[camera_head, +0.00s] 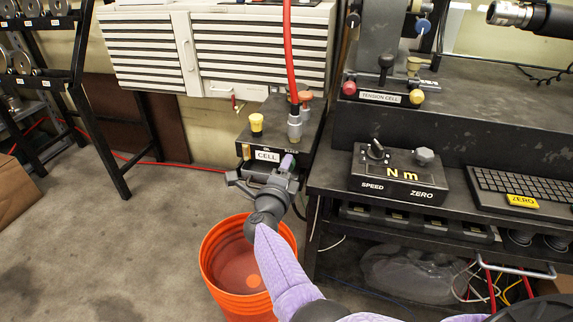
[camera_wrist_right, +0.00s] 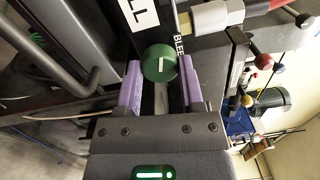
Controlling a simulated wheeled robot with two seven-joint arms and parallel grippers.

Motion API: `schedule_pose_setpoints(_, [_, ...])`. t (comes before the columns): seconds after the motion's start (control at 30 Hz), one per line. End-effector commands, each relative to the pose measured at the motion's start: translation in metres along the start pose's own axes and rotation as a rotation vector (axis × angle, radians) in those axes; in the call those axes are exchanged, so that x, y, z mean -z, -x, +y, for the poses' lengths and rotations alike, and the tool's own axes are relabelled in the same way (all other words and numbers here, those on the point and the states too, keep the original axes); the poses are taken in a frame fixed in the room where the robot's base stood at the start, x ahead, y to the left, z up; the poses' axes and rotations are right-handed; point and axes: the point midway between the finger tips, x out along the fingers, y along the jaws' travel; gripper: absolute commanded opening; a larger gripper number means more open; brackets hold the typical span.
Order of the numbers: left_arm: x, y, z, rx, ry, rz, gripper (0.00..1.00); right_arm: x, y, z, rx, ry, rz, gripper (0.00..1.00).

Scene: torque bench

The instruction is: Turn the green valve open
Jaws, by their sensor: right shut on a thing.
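The green valve (camera_wrist_right: 160,63) is a round knob with a short white mark on its face, seen in the right wrist view. It is on the black box labelled CELL (camera_head: 308,128), by the lettering that starts BLEE. My right gripper (camera_wrist_right: 162,80) has its two purple-padded fingers on either side of the knob and is shut on it. In the head view my right gripper (camera_head: 283,168) is at the front of the box, and I cannot see the green valve behind it. My left gripper is not in view.
A yellow knob (camera_head: 256,123) and a red hose (camera_head: 290,60) on a metal fitting top the box. An orange bucket (camera_head: 210,262) stands on the floor below. The SPEED/ZERO control box (camera_head: 398,178) and keyboard (camera_head: 520,190) are on the bench to the right.

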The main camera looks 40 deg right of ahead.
Motion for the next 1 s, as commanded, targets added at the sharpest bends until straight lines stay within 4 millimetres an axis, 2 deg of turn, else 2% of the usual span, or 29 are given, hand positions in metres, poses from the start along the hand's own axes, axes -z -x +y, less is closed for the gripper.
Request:
schedule_pose_setpoints(0.4, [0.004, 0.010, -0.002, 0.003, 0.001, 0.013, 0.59, 0.000, 0.000, 0.000, 0.000, 0.220, -0.008, 0.00])
schedule_pose_setpoints(0.63, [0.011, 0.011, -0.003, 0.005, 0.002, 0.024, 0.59, 0.000, 0.000, 0.000, 0.000, 0.263, -0.010, 0.00])
schedule_pose_setpoints(1.0, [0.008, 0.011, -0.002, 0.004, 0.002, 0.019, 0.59, 0.000, 0.000, 0.001, 0.001, 0.270, -0.010, 0.00])
